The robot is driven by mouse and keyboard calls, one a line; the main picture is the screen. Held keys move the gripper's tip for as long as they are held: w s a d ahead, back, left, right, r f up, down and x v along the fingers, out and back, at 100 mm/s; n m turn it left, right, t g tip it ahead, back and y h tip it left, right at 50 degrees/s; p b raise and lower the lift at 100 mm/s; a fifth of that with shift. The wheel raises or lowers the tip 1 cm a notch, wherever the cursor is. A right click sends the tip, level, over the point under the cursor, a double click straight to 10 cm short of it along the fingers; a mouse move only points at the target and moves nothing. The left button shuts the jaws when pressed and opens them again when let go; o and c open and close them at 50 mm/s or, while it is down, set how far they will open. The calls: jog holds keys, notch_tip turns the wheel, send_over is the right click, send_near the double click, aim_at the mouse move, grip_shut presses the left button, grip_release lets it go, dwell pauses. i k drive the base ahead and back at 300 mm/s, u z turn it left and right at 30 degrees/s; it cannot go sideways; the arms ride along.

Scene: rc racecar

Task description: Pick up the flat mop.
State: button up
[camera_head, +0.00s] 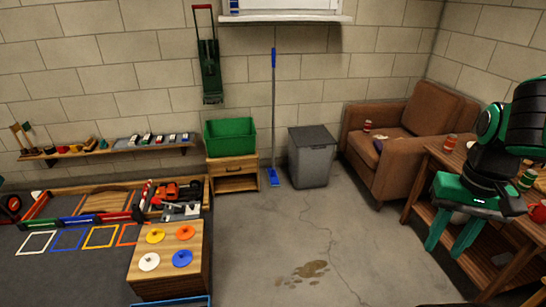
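The flat mop (274,120) stands nearly upright against the block wall in the middle of the view. It has a blue grip at the top, a thin grey pole and a blue head (273,177) on the floor. It stands between a small wooden cabinet and a grey bin. My gripper (448,249) is at the right with its two green fingers pointing down and spread apart. Nothing shows between the fingers. It is well to the right of the mop and apart from it, in front of a wooden table.
A green tub (230,136) sits on the wooden cabinet (234,184). The grey bin (313,160) and a brown armchair (405,130) stand right of the mop. A wooden table (440,165) is at the right. The concrete floor in the middle is open, with a brown stain (311,269).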

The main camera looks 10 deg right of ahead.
aim_at(274, 180)
jog(key=i, duration=2.15)
jog(key=z, duration=0.4)
jog(key=i, duration=1.25)
jog(key=z, duration=0.1)
